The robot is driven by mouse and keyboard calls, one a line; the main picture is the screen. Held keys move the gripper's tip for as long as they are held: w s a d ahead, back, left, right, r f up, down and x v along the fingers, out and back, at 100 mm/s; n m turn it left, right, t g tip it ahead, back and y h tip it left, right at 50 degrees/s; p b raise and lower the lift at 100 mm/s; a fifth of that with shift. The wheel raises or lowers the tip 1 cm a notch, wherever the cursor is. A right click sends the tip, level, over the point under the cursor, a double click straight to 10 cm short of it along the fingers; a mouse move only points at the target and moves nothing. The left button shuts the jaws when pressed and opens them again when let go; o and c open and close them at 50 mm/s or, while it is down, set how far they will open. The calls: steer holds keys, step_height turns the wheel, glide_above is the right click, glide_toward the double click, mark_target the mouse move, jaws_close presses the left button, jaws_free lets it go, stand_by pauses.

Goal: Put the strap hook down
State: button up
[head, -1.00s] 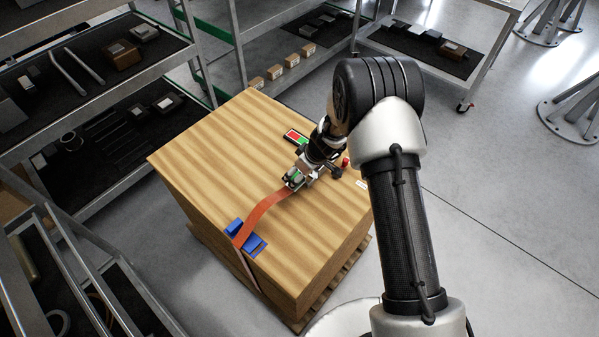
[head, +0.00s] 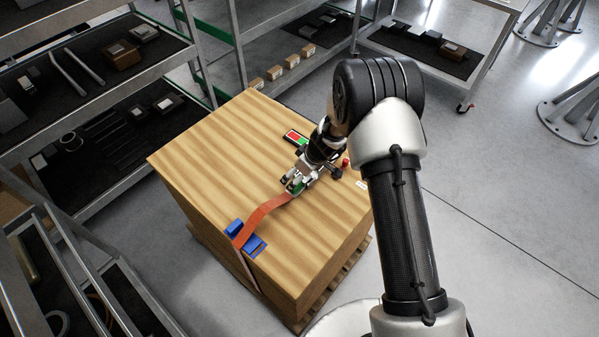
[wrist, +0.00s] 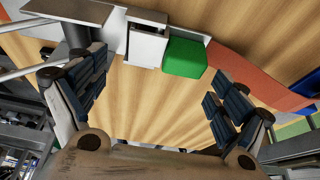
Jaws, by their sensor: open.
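An orange strap (head: 262,212) runs from the near left edge of the wooden crate (head: 215,150) across its top to my gripper. In the wrist view the strap (wrist: 250,72) joins metal hardware: a pale flat hook part (wrist: 62,10), a white metal block (wrist: 147,40) and a green block (wrist: 185,57). My gripper (head: 296,186) is low over the crate top at the strap's end. In the wrist view its dark padded fingers (wrist: 155,95) stand wide apart, with bare wood between them. The hardware lies beyond the fingertips; whether it touches the wood is unclear.
A blue edge protector (head: 254,244) sits under the strap at the crate's edge. A red and green device (head: 295,137) and a red-topped item (head: 345,163) are on the crate top near my gripper. Shelves (head: 100,90) stand at left. The crate's left top is clear.

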steer(key=s+d+r+m+p, duration=0.15)
steer(key=s+r, duration=0.35)
steer(key=r, duration=0.6)
steer(key=s+d+r+m, duration=0.1)
steer(key=s+d+r, duration=0.25)
steer(key=r, duration=0.75)
steer(key=s+d+r+m+p, duration=0.15)
steer(key=s+r, duration=0.35)
steer(key=r, duration=0.6)
steer(key=s+d+r+m+h, duration=0.1)
steer(key=s+d+r+m, duration=0.1)
steer(key=s, duration=0.4)
steer(key=s+d+r+m+t+h, duration=0.1)
steer(key=s+d+r+m, duration=0.1)
steer(key=s+d, duration=0.3)
steer(key=s+d+r+m+h, duration=0.1)
steer(key=s+d+r+m, duration=0.1)
steer(key=s, duration=0.7)
steer(key=shift+s+d+r+t+b, duration=0.25)
steer(key=shift+d+r+t+b, duration=0.15)
steer(key=shift+d, duration=0.3)
steer(key=shift+c, duration=0.2)
